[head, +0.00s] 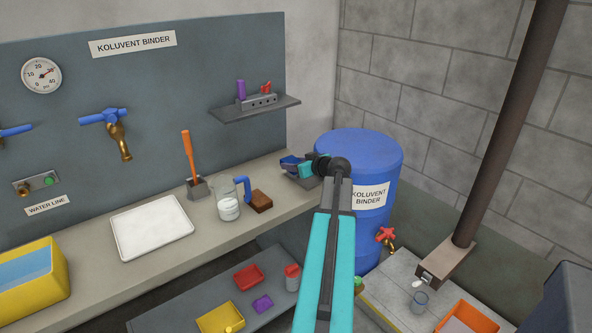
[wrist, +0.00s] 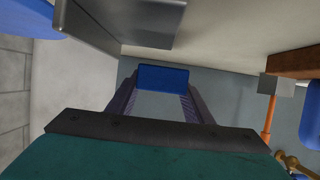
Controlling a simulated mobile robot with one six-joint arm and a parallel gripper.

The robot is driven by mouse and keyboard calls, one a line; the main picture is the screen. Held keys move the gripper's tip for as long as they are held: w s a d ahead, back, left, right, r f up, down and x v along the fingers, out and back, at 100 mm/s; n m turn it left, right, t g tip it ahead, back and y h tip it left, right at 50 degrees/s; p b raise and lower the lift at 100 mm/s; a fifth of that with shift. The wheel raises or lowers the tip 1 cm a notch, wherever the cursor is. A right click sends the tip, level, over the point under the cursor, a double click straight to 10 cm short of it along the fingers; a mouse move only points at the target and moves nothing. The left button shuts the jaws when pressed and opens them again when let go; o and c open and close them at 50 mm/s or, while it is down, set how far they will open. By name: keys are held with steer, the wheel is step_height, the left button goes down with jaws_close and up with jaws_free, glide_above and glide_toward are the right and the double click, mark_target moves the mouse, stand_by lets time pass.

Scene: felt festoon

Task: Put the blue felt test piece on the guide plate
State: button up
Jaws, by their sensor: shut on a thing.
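The blue felt test piece (head: 289,161) is a small dark blue block at the tip of my gripper (head: 292,166) in the head view. In the wrist view the blue piece (wrist: 162,78) sits between the two fingertips (wrist: 162,88), and the gripper is shut on it. A grey metal plate (head: 302,184), which looks like the guide plate, is at the right end of the bench, below my gripper. It also shows at the upper left of the wrist view (wrist: 125,22). My arm and gripper partly hide it. The piece appears apart from the plate.
A blue barrel (head: 375,150) stands close right of my gripper. A brown block with a blue handle (head: 260,200), a glass beaker (head: 228,205) and an orange-handled tool (head: 188,155) stand left on the bench. A shelf (head: 240,113) juts from the panel above.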

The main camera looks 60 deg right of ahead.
steer(key=shift+d, duration=0.15)
steer(key=shift+w+d, duration=0.1)
steer(key=shift+d, duration=0.3)
steer(key=shift+f+p, duration=0.6)
steer(key=shift+f, duration=1.2)
steer(key=shift+f, duration=0.15)
steer(key=o, duration=1.1)
steer(key=shift+r, duration=0.2)
steer(key=b+v, duration=0.2)
steer(key=v, duration=1)
